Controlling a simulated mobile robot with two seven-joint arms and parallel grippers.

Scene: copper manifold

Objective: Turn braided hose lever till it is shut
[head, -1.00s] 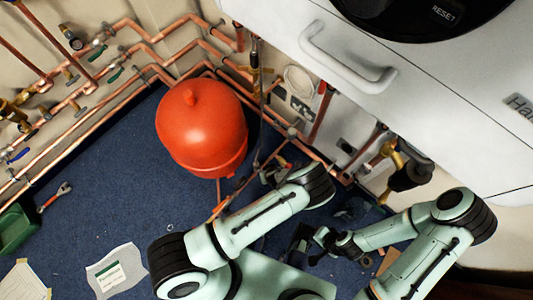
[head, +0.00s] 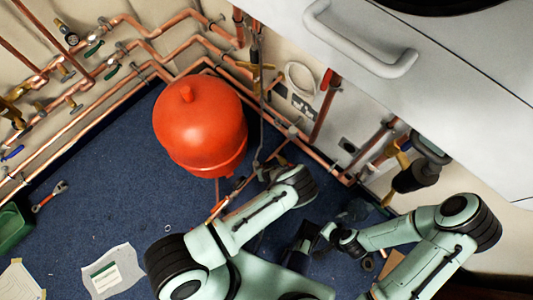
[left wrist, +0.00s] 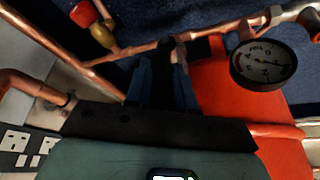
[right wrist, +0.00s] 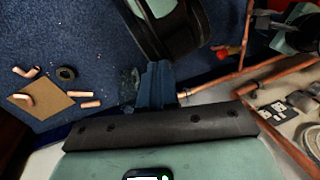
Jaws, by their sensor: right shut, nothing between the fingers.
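The braided hose (head: 261,115) hangs as a thin grey line from the pipes beside the boiler, right of the red vessel. Its lower end runs down to my left gripper (head: 260,172), near the floor pipes. I cannot make out its lever clearly. In the left wrist view my left gripper's fingers (left wrist: 165,65) stand slightly apart with dark shapes between and beyond them, near a copper pipe; whether they hold anything is unclear. My right gripper (right wrist: 155,82) is shut and empty above the blue carpet, right of the left arm in the head view (head: 304,243).
The red vessel (head: 200,125) stands left of my left gripper. A black-rimmed gauge (left wrist: 263,62) and a red-capped brass valve (left wrist: 85,15) are close to it. Copper pipes (head: 140,72) line the wall. The boiler (head: 440,85) overhangs at right.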

